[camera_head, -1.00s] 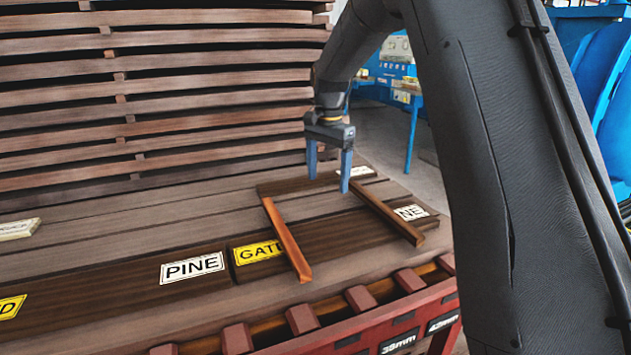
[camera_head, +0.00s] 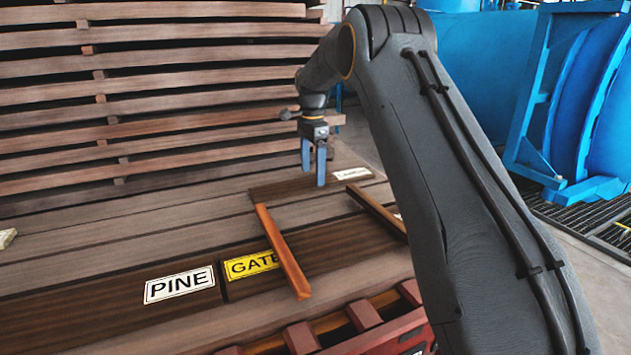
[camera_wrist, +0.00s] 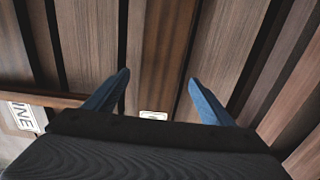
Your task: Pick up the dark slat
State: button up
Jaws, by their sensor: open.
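Two loose slats lie crosswise on the stacked boards in the head view. The browner, darker slat (camera_head: 375,210) is at the right, its near end hidden behind my arm. A brighter orange slat (camera_head: 283,252) lies to its left. My gripper (camera_head: 313,168) is open and empty, fingers pointing down, above the boards beyond the far ends of both slats. In the wrist view, my gripper (camera_wrist: 158,80) spans a brown board (camera_wrist: 165,45) with a small white label. One slat (camera_wrist: 45,97) shows at the left edge, outside the fingers; it appears to be the darker one.
Dark boards carry a PINE label (camera_head: 180,284) and a yellow GATE label (camera_head: 252,264). A tall stack of boards (camera_head: 150,110) stands behind, left of the gripper. A red rack (camera_head: 365,312) runs along the near edge. Blue vessels (camera_head: 590,100) stand at the right.

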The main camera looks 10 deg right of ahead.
jog(key=shift+f, duration=1.15)
jog(key=c, duration=1.5)
